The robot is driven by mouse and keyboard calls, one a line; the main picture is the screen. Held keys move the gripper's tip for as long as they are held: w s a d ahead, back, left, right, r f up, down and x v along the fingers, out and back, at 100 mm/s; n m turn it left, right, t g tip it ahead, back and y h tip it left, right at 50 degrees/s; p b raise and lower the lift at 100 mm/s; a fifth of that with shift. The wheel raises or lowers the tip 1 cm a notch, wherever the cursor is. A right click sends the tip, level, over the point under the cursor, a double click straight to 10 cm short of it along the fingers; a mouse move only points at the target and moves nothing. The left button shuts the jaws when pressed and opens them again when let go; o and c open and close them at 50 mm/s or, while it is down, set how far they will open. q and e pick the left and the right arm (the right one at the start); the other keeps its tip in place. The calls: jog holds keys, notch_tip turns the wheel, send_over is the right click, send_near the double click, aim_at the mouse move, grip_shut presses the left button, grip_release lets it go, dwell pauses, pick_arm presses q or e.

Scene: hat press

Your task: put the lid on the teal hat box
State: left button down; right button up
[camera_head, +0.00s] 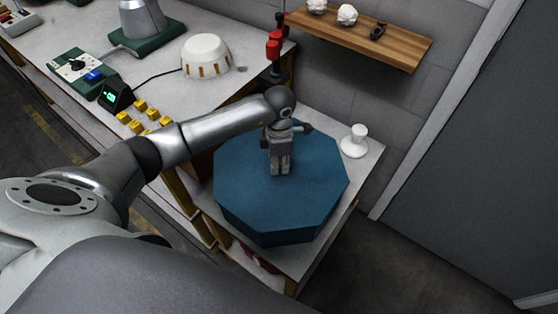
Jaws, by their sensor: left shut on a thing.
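A teal octagonal shape with a flat, closed top stands on the small pale table at the centre. I take its top to be the lid (315,180) and the wall below to be the hat box or the lid's own rim; I cannot make out a seam between them. My left gripper (281,168) points down over the middle of the lid, shut on it. The part between the fingers is hidden by the gripper. My right gripper is not in view.
A small white knobbed stand (355,142) is close behind the box on the right. The workbench (165,95) to the left carries a white dome (206,57), several yellow blocks (142,115) and a red-handled device (275,45). A wooden shelf (370,42) hangs on the wall.

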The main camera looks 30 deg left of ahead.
pick_arm(q)
jog(key=shift+f, duration=0.25)
jog(key=c, duration=1.1)
grip_release()
notch_tip(320, 180, up, 12)
jog(key=shift+r, duration=0.1)
